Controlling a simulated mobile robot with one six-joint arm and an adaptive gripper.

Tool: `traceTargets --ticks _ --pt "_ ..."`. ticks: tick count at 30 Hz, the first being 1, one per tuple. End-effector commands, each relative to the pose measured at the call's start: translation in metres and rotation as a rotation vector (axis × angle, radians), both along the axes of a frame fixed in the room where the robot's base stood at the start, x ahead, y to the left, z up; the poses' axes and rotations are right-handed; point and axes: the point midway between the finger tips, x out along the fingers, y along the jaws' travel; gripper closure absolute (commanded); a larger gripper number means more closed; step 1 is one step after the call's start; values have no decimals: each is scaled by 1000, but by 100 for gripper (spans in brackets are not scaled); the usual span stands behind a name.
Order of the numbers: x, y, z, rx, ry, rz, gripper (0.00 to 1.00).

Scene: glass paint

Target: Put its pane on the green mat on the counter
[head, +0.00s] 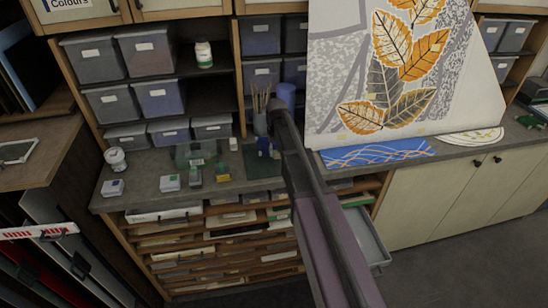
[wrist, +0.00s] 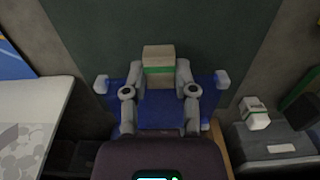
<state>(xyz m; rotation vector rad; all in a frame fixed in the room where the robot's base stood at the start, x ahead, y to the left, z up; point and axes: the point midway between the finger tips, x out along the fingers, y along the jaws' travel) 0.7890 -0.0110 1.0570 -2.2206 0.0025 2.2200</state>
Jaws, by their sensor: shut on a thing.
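My gripper (wrist: 160,78) is shut on a small cream block with a green band (wrist: 158,56) in the wrist view. A blue flat piece (wrist: 160,115), which looks like the pane, spreads behind the fingers with pale ends at both sides. I cannot tell whether the block is fixed to it. The dark green mat (wrist: 160,20) lies below and behind. In the head view the blue piece (head: 264,144) shows over the green mat (head: 262,168) on the counter, partly hidden by my arm. I cannot tell whether it touches the mat.
Brushes in a grey pot (head: 261,122) and a blue cylinder (head: 287,95) stand behind. Small boxes (head: 170,182) and a greenish clear piece (head: 192,153) are to the left. A large leaf panel (head: 395,75) and a blue patterned panel (head: 375,153) are to the right. A drawer (head: 368,238) is open below.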

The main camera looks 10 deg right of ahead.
Motion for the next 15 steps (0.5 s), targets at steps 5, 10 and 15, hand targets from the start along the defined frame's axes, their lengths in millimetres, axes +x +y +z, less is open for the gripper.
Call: traceTargets --ticks 5,10,15 --pt "2 1 0 0 0 1 100" --pt "16 4 -2 0 0 1 100" --pt "13 4 -19 0 0 1 100"
